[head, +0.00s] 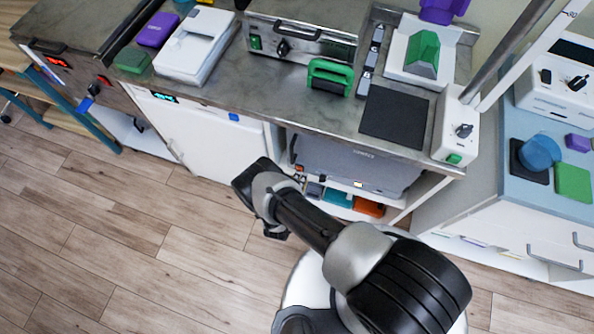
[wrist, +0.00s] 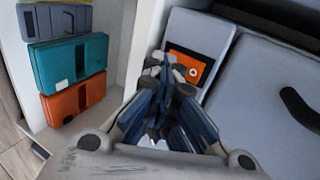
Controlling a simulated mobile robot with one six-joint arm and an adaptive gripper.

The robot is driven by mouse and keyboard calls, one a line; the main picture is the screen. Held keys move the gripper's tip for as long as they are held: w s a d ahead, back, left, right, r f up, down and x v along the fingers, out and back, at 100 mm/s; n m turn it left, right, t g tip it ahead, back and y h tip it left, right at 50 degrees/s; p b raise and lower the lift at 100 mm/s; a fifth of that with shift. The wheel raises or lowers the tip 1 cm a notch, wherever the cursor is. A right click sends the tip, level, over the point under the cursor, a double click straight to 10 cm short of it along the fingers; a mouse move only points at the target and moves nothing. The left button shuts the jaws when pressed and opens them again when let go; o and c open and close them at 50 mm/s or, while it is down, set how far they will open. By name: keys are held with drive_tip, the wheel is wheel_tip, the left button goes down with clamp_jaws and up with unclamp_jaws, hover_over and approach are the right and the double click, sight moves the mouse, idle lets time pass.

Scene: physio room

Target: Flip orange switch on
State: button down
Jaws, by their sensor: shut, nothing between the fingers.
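The orange switch (wrist: 188,68) is a small orange panel with a white round mark, set in the narrow grey end of a grey case (wrist: 262,95) in the wrist view. Its lower left part is covered by my fingers. My gripper (wrist: 163,68) is shut and empty, with its fingertips just left of the orange panel in the picture. I cannot tell whether they touch it. In the head view the grey case (head: 350,163) sits under the counter, and my fingers cannot be made out there behind my arm.
An orange box (wrist: 76,100), a teal box (wrist: 68,62) and a grey box (wrist: 55,20) are stacked left of my gripper, beside a white partition (wrist: 128,40). Above the case, the steel counter (head: 290,88) overhangs. The wooden floor (head: 130,230) at left is clear.

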drive_tip(key=shift+r, duration=0.35)
drive_tip(key=shift+r+p, duration=0.7)
drive_tip(key=shift+r, duration=0.05)
drive_tip(key=shift+a+f, duration=0.1)
